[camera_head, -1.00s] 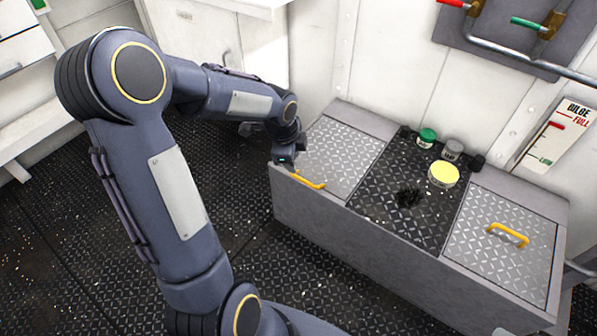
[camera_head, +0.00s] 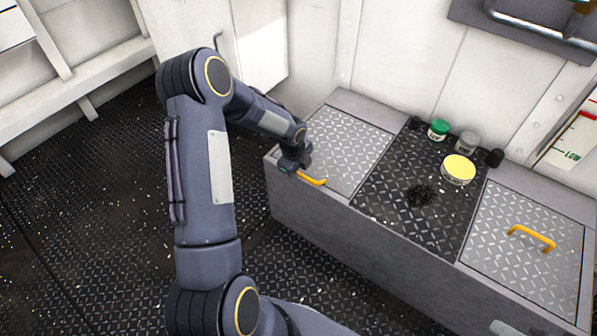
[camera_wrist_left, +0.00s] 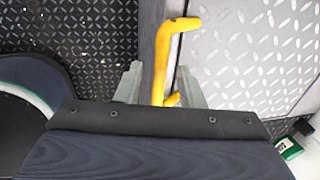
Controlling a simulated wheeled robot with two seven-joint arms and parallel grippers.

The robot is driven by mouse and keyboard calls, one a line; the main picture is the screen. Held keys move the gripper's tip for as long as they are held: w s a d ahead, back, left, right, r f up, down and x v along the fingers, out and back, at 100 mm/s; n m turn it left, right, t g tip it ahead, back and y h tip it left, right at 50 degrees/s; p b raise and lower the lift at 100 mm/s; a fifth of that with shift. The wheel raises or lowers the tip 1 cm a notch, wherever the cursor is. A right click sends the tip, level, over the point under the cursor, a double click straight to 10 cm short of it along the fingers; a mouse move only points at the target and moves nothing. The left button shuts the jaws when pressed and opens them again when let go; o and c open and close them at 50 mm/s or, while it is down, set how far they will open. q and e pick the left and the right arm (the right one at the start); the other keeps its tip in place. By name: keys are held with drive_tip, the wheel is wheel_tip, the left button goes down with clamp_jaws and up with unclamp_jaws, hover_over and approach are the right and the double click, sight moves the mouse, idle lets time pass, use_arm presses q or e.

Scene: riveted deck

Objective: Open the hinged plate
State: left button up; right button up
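A grey diamond-tread hinged plate (camera_head: 345,148) lies flat in the left part of a low grey bench, with a yellow bar handle (camera_head: 312,178) near its front edge. My left gripper (camera_head: 293,168) is at the left end of this handle. In the left wrist view the handle (camera_wrist_left: 163,50) runs between the two grey fingers of the left gripper (camera_wrist_left: 160,78), with small gaps on both sides. The gripper looks open around it. A similar plate (camera_head: 520,262) with a yellow handle (camera_head: 531,238) lies flat at the right.
On the dark tread panel (camera_head: 400,215) between the plates stand a green-lidded jar (camera_head: 438,130), a grey-lidded jar (camera_head: 466,142) and a yellow-topped tin (camera_head: 458,170). A white wall rises behind. The floor at left is clear.

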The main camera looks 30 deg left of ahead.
use_arm(q)
clamp_jaws()
idle(0.4)
